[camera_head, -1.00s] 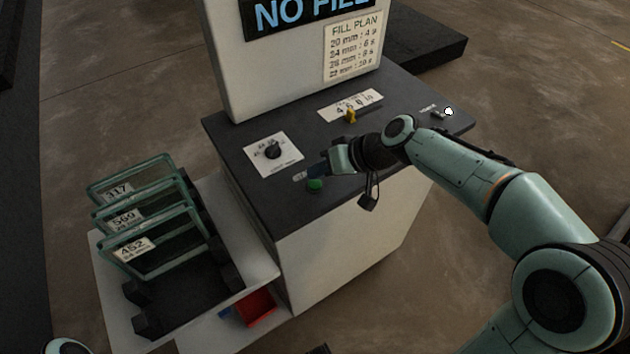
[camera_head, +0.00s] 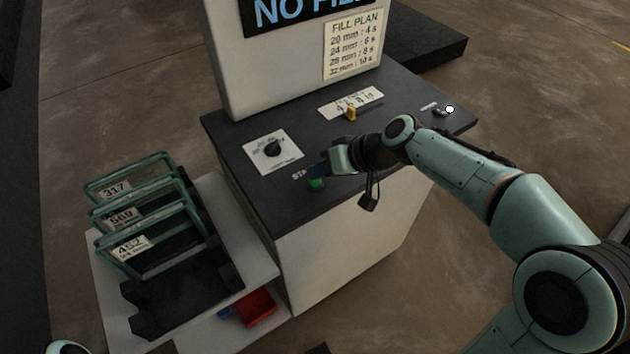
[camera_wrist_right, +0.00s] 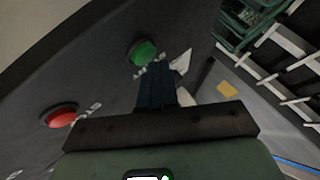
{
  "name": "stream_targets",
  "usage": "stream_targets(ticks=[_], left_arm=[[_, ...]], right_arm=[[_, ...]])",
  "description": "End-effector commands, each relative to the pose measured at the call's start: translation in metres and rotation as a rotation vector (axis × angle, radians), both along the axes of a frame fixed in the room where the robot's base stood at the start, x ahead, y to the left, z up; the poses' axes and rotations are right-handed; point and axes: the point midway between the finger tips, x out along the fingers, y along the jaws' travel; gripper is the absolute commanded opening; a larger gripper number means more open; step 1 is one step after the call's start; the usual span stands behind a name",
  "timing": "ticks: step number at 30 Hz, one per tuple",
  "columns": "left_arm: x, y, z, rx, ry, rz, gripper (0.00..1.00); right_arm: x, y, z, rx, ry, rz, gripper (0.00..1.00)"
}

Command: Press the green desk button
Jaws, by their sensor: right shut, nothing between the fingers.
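The green button (camera_head: 317,184) sits on the dark desk top near its front left edge, beside a label partly covered by my gripper. My right gripper (camera_head: 315,171) is shut and empty, its dark fingertips right at the button and overlapping its upper part in the head view. In the right wrist view the green button (camera_wrist_right: 143,52) shows just beyond the tips of the shut fingers (camera_wrist_right: 156,72). I cannot tell whether they touch it. My left gripper is not in view.
A red button (camera_wrist_right: 60,115) is on the same desk top in the right wrist view. A black knob (camera_head: 273,148) and a yellow slider (camera_head: 350,114) lie behind my gripper. A rack of numbered glass frames (camera_head: 140,215) and a red bin (camera_head: 256,307) stand left.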

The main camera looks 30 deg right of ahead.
Motion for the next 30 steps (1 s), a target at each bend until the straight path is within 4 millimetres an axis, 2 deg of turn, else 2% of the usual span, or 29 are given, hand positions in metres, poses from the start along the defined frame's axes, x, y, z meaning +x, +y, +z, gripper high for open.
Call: stream_targets(ticks=[30], left_arm=[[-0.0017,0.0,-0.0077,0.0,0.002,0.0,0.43]], right_arm=[[0.0,0.0,-0.0067,0.0,0.0,0.0,0.0]])
